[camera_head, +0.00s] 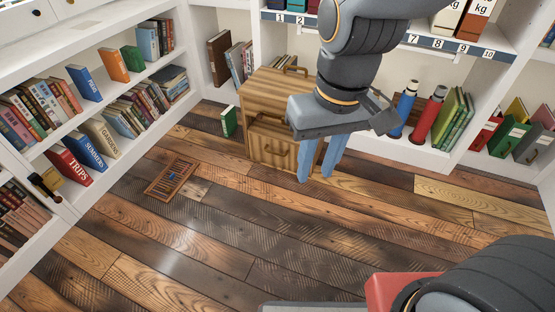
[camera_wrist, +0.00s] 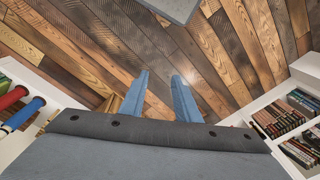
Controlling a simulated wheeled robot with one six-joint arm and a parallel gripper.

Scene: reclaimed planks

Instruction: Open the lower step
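A light wooden step unit (camera_head: 258,93) stands against the back shelves in the head view, with a handle near its top edge. Its lower step (camera_head: 268,145) is a wooden front with a small curved handle, low near the floor. My arm and gripper hide its right side. My gripper (camera_head: 315,178) points down in front of and to the right of the lower step, its two blue fingers apart with nothing between them. The gap also shows in the wrist view (camera_wrist: 158,79), over the plank floor. The fingers do not visibly hold the handle.
A green book (camera_head: 228,121) stands on the floor left of the step unit. A slatted wooden floor grate (camera_head: 172,178) lies further left. Bookshelves line the left; red and blue bottles (camera_head: 428,114) and books stand in the right shelves. The plank floor in front is clear.

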